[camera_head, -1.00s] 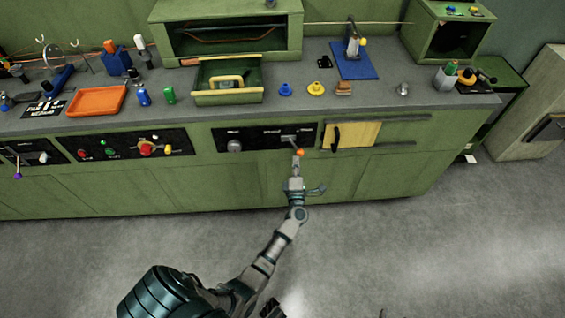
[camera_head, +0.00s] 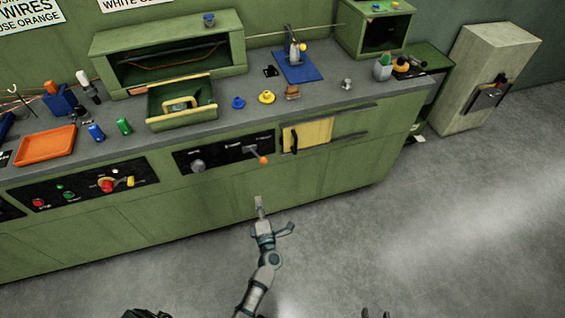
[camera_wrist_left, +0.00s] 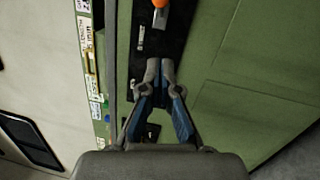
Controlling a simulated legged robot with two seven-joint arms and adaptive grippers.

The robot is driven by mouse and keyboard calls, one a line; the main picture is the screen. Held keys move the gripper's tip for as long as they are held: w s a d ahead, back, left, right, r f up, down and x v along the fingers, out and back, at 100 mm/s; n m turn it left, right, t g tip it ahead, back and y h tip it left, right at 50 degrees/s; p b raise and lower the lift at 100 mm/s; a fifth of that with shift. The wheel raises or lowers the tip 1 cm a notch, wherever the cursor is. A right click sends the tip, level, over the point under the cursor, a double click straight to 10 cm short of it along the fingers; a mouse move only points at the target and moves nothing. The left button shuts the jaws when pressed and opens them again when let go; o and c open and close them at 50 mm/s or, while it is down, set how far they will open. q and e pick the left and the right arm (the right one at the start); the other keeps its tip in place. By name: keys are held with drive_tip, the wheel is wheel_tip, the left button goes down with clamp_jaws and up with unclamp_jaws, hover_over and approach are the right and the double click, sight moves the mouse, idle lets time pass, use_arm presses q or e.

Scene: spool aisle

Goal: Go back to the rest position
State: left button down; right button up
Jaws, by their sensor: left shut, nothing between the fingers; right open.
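My left gripper (camera_head: 258,205) is shut and empty in front of the green cabinet front, below the lever with the orange knob (camera_head: 263,160) and apart from it. In the left wrist view its fingers (camera_wrist_left: 160,70) are together with nothing between them, and the orange knob shows at the top edge (camera_wrist_left: 160,3). Only the fingertips of my right gripper (camera_head: 375,314) show at the bottom edge of the head view, spread apart; the rest of it is out of frame.
The green workbench (camera_head: 330,112) holds an orange tray (camera_head: 45,148), an open green drawer box (camera_head: 182,117) and a blue stand (camera_head: 297,68). A yellow panel with a black handle (camera_head: 308,136) is in the bench front. A grey cabinet (camera_head: 490,75) stands right. The floor (camera_head: 450,210) is clear.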

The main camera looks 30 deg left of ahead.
use_arm(q)
drive_tip(key=shift+w+a+f, duration=0.1)
drive_tip(key=shift+a+f, duration=0.05)
use_arm(e)
drive_tip(key=shift+w+a, duration=0.15)
